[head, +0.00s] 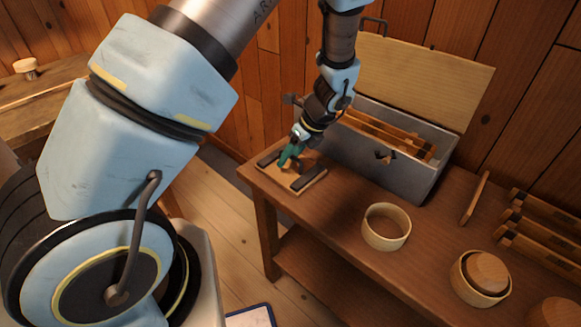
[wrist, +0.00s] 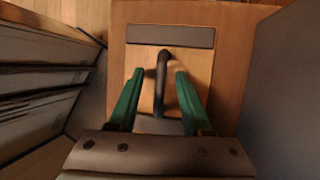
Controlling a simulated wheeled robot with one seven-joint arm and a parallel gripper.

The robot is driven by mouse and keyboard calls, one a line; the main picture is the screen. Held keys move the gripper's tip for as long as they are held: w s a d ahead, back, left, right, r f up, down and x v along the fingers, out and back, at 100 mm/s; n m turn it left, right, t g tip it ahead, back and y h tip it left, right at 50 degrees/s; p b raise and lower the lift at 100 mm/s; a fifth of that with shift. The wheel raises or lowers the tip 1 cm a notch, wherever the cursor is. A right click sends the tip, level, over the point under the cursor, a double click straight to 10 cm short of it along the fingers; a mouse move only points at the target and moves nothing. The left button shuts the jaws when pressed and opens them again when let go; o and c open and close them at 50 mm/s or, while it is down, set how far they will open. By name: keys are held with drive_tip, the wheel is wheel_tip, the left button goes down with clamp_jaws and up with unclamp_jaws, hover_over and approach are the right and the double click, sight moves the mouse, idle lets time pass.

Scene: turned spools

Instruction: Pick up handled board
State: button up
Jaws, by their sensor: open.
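The handled board (head: 307,184) lies flat near the left end of the wooden table in the head view. It is a pale square plate with dark strips along two edges. In the wrist view the board (wrist: 200,62) fills the middle, with a dark strip along its far edge and a dark upright handle (wrist: 162,75). My gripper (head: 290,158) is over the board in the head view. In the wrist view my gripper (wrist: 156,75) is open, its green fingers on either side of the handle. Whether they touch it cannot be told.
A grey toolbox (head: 372,165) with its pale lid (head: 425,75) raised stands close to the right of the board. The table's left edge is close to the board.

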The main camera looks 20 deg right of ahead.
clamp_jaws()
idle(1.3)
